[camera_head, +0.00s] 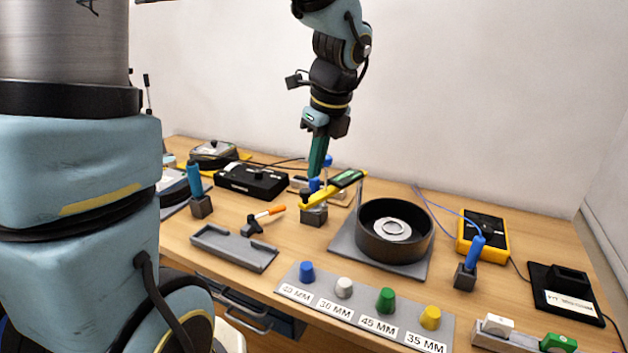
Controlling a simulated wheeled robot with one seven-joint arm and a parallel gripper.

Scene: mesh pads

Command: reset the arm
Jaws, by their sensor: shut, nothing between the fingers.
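My arm reaches down from the top centre of the head view. My gripper (316,172) points straight down with its long dark-green fingers together and nothing held. Its tips are just above or behind a small stand (314,216) with blue-topped parts and a yellow-and-black tool (335,188). I cannot tell whether the tips touch anything there.
The wooden table (290,249) is crowded. A round black bowl (394,231) holds a pale ring. In front is a labelled strip (362,315) with blue, white, green and yellow knobs. A black box (251,181) stands left; a yellow meter (483,233) stands right.

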